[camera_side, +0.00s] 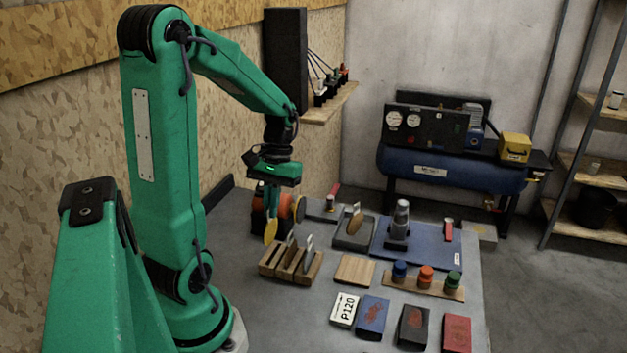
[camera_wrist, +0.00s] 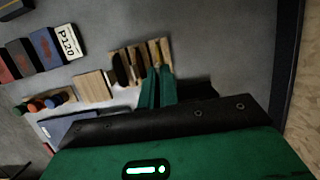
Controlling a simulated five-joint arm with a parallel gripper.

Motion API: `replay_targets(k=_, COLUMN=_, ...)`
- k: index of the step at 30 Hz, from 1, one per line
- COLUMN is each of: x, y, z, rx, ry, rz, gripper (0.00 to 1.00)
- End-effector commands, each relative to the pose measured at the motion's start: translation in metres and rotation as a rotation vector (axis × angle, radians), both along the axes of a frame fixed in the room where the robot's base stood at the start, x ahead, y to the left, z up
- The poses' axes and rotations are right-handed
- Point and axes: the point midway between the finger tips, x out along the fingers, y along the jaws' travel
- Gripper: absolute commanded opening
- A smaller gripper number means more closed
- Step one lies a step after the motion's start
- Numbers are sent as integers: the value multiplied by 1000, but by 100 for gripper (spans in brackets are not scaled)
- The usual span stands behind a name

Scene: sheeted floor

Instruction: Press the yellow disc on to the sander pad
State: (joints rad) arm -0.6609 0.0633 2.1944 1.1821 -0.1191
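The yellow disc (camera_side: 270,232) hangs nearly edge-on below my gripper (camera_side: 270,212) in the side view, between its fingertips and clear of the floor. My gripper is shut on it, its fingers pointing down. In the wrist view the teal fingers of my gripper (camera_wrist: 157,73) reach toward a slotted wooden rack (camera_wrist: 163,45); the disc is hard to make out there. The rack (camera_side: 272,268) holds other discs on edge, just below and right of the yellow one. An orange and black tool (camera_side: 287,204), perhaps the sander, stands behind my gripper and is partly hidden. I cannot make out its pad.
A grey block with a brown disc (camera_side: 355,228) stands right of the rack. A blue mat (camera_side: 430,250) bears an upright grey tool (camera_side: 400,218). Coloured knobs (camera_side: 426,275), a wooden block (camera_side: 355,270) and several sanding blocks (camera_side: 372,316) lie in front. The grey surface left of the rack is clear.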

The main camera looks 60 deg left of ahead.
Motion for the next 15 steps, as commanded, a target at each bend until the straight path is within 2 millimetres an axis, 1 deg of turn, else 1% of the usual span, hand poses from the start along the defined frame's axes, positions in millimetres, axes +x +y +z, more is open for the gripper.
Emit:
replay_targets(k=9, x=1, y=0, z=22, rx=1, ry=-1, rz=0, gripper=0)
replay_targets(k=15, x=0, y=-1, z=27, rx=1, ry=0, rz=0, gripper=0)
